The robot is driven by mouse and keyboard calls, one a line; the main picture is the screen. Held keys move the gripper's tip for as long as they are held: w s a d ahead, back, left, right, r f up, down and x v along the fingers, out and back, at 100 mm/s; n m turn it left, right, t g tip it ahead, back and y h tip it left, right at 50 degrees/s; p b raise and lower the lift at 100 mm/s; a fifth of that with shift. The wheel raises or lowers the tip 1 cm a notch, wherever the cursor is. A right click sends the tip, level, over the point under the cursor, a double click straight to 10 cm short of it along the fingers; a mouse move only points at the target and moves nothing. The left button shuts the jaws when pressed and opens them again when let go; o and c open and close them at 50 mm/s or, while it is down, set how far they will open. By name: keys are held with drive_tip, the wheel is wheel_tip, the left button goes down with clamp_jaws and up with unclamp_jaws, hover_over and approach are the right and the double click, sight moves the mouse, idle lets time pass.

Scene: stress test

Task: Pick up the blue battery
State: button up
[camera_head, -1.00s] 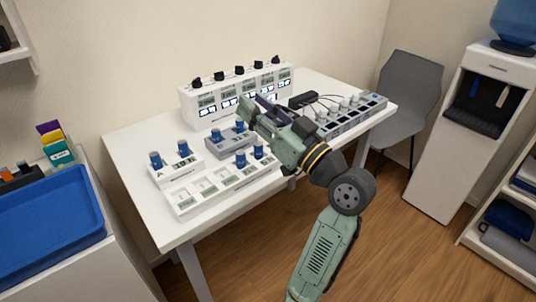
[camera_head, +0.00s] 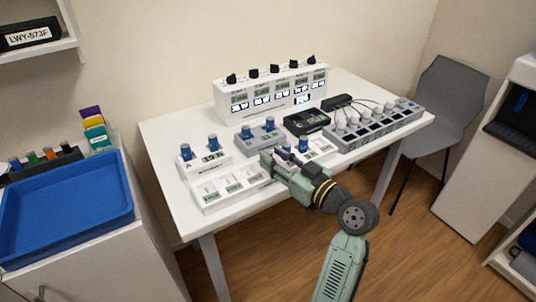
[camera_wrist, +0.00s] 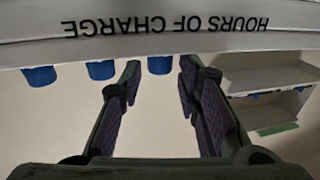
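Blue batteries stand upright on the table: two on a white block with a display (camera_head: 205,167), such as the left battery (camera_head: 186,152), and two on a grey block (camera_head: 259,140). Another battery (camera_head: 303,145) stands in the long white front tray (camera_head: 228,203), beside my gripper (camera_head: 277,163). In the wrist view my gripper (camera_wrist: 160,70) is open, fingers apart. A blue battery (camera_wrist: 160,65) shows between the fingertips, apart from both; its depth is unclear. More blue batteries (camera_wrist: 101,70) show to its left. A panel reading "HOURS OF CHARGE" (camera_wrist: 165,25) appears upside down above them.
A white device with several black knobs (camera_head: 270,95) stands at the back. A black box (camera_head: 306,121) and a grey strip with cables (camera_head: 375,127) are to the right. A blue tray (camera_head: 65,205) lies on the left cabinet. A grey chair (camera_head: 450,95) stands right of the table.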

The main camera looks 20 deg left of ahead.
sight(268, 151)
drive_tip(key=shift+p+x, duration=0.35)
drive_tip(key=shift+x, duration=1.15)
drive_tip(key=shift+c, duration=0.3)
clamp_jaws()
